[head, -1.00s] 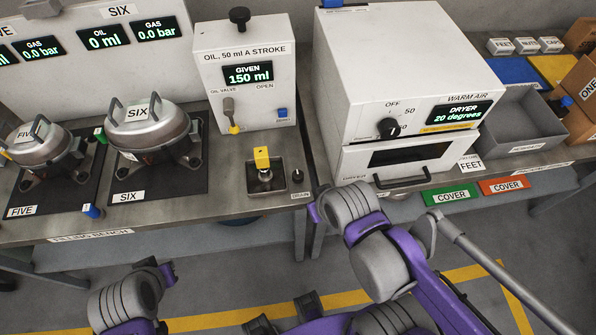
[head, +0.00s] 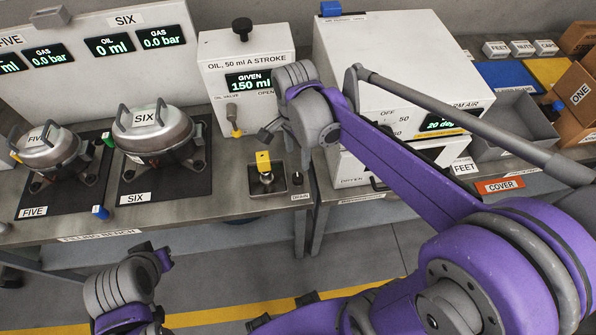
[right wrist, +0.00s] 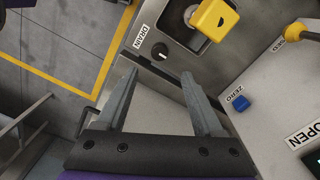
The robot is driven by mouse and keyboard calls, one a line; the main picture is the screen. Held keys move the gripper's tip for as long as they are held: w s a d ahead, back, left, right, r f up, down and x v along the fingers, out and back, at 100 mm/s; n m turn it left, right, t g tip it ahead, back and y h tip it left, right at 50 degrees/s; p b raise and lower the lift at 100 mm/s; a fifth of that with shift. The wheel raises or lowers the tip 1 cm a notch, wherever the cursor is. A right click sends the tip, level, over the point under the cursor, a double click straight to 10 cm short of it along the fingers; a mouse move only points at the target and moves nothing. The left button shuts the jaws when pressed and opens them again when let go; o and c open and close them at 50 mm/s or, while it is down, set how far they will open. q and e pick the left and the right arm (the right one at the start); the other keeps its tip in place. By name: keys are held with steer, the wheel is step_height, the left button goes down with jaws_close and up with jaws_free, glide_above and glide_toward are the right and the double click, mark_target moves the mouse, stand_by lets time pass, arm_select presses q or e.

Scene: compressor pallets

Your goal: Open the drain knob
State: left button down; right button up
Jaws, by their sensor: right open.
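The drain knob (head: 297,180) is a small dark knob on the filling bench, just right of the drain basin (head: 284,190) and above the DRAIN label (head: 300,197). In the right wrist view the black knob (right wrist: 160,51) has a light mark and lies just ahead of the fingertips, about midway between them. My right gripper (head: 284,150) is open and empty above the knob, apart from it; its two grey fingers (right wrist: 158,76) show in the wrist view. My left arm shows at the lower left of the head view, but its fingers cannot be made out.
A yellow-topped fitting (head: 264,161) stands in the basin, close beside the knob. The oil dispenser (head: 220,88) with its lever and blue ZERO button (right wrist: 240,102) is behind. The dryer (head: 385,45) stands to the right. Pots FIVE and SIX (head: 150,130) are left.

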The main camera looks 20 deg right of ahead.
mark_target(298, 177)
steer(key=f+b, duration=0.1)
steer(key=f, duration=0.9)
steer(key=shift+s, duration=0.2)
jaws_close()
